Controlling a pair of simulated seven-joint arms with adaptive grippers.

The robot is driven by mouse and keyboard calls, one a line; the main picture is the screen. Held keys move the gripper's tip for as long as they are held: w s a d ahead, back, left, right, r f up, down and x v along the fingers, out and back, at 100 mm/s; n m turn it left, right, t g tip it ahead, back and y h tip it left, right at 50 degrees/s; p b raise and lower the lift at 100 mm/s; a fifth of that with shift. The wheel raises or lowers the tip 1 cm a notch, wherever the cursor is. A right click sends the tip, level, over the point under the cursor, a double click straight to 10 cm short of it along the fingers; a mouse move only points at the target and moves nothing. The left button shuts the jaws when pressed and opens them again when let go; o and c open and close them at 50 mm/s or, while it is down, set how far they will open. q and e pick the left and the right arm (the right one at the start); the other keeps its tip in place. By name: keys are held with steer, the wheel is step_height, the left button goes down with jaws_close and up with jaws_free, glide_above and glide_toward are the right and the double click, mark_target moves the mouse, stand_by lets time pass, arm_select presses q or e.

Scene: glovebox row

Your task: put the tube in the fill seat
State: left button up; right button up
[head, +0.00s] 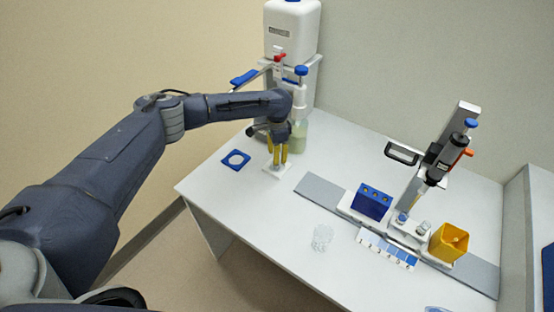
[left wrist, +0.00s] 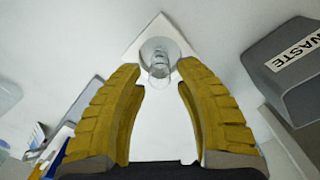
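A clear round-rimmed piece, likely the tube (left wrist: 160,57), sits between my fingertips in the left wrist view, over a white square plate (left wrist: 150,110). My left gripper (left wrist: 160,68) has one yellow fingertip at each side of the rim; whether they press on it I cannot tell. In the head view my left gripper (head: 280,160) points down, low over the white plate (head: 270,173), and the tube cannot be made out there. I cannot tell for sure which part is the fill seat. My right gripper is not in view.
A white dispenser (head: 292,30) stands behind my left gripper, with a greenish bottle (head: 299,138) near it. A blue ring plate (head: 236,160) lies left. A clear object (head: 322,237) stands front-centre. Right are a blue block (head: 371,204) and yellow container (head: 447,243). A grey WASTE bin (left wrist: 290,75) is close.

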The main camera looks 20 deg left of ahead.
arm_select(q)
step_height(320, 180, up, 9)
steer(key=shift+r, duration=0.2)
stand_by(0.3)
